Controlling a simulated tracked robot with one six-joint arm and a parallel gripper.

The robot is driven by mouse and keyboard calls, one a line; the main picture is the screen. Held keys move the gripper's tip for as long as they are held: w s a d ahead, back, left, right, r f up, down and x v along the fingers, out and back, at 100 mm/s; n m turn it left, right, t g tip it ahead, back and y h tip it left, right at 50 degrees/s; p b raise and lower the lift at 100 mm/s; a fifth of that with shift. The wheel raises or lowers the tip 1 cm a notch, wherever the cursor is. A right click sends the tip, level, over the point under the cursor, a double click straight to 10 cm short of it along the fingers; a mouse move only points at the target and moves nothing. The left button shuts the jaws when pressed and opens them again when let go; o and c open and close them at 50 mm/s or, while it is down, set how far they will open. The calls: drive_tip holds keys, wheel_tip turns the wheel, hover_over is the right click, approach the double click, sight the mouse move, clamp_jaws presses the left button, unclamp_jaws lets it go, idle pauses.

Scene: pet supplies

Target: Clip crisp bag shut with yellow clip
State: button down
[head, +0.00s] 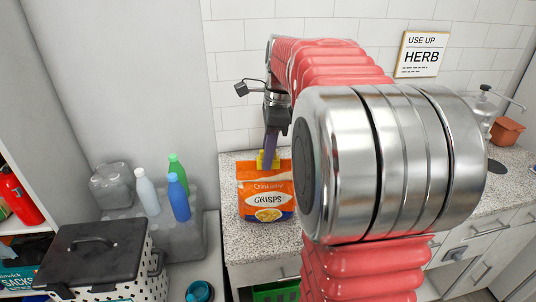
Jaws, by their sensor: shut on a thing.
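The orange crisp bag (265,193) stands upright on the speckled counter, with a white band and a purple lower part. The yellow clip (268,161) is at the bag's top edge. My gripper (269,158) points down from above and is shut on the yellow clip. The clip overlaps the top of the bag in this view; I cannot tell whether its jaws are around the bag. My arm covers the space to the right of the bag.
Speckled counter (243,240) shows bare in front of the bag. Bottles, including a blue one (178,198), stand on a grey box at left. A black-lidded dotted box (95,250) is at lower left. A terracotta pot (507,131) is at far right.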

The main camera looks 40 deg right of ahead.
drive_tip(key=c, duration=1.6)
unclamp_jaws()
drive_tip(key=shift+o, duration=0.2)
drive_tip(key=shift+r, duration=0.1)
wheel_tip(320, 180, up, 13)
drive_tip(key=s+d, duration=0.1)
drive_tip(key=shift+d+r, duration=0.15)
drive_tip(key=shift+d, duration=0.2)
drive_tip(key=shift+a, duration=0.1)
drive_tip(key=s+a+f+n+t+h, duration=0.1)
drive_tip(key=s+a+f+n, duration=0.15)
drive_tip(key=a+n, duration=0.4)
drive_tip(key=s+a+f+n+t+h, duration=0.1)
drive_tip(key=s+a+f+n, duration=0.15)
drive_tip(key=a+n, duration=0.35)
drive_tip(key=s+a+f+n+t, duration=0.2)
drive_tip(key=s+a+f+n, duration=0.7)
drive_tip(key=f+n, duration=0.3)
drive_tip(key=shift+s+a+f+t, duration=0.15)
drive_tip(key=shift+a+f+t, duration=0.15)
drive_tip(key=shift+a+f, duration=0.4)
